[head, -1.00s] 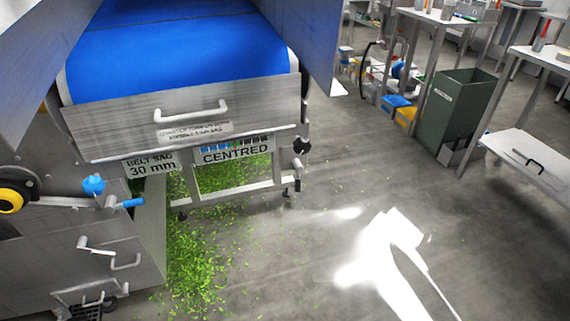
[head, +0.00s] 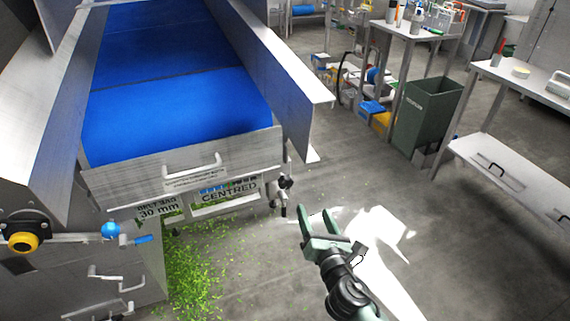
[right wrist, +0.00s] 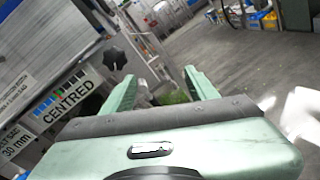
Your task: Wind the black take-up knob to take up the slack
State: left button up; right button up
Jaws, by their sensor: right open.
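The black take-up knob (head: 286,182) sits at the right end of the conveyor's end frame, beside the "CENTRED" sign (head: 229,191). In the right wrist view the lobed knob (right wrist: 114,57) shows ahead and to the left of the fingers. My right gripper (head: 318,221) is open and empty, to the right of the knob and apart from it. Its two green fingers also show in the right wrist view (right wrist: 160,88). A sign (head: 159,209) reads belt sag 30 mm. The blue belt (head: 180,115) lies on the conveyor. My left gripper is not in view.
A panel with a yellow-and-black knob (head: 22,242) and a blue-tipped lever (head: 135,240) stands at the left. Green leaf scraps (head: 195,270) litter the floor below. A green bin (head: 428,115) and a steel table (head: 520,75) stand at the right. The floor between is clear.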

aim_at(287, 186)
jog(key=a+r+n+y, duration=0.1)
jog(key=n, duration=0.1)
jog(key=w+a+r+n+y+p, duration=0.1)
jog(key=a+n, duration=0.1)
jog(key=n, duration=0.1)
jog(key=w+a+r+n+y, duration=0.1)
jog(key=r+n, duration=0.1)
jog(key=shift+a+n+y, duration=0.3)
jog(key=shift+a+n, duration=0.1)
jog(key=x, duration=0.7)
jog(key=shift+w+r, duration=0.1)
jog(key=shift+w, duration=0.05)
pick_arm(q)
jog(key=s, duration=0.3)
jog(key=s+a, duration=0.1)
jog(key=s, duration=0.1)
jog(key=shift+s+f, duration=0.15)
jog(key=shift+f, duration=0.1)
pick_arm(e)
grip_shut()
jog(key=shift+m, duration=0.4)
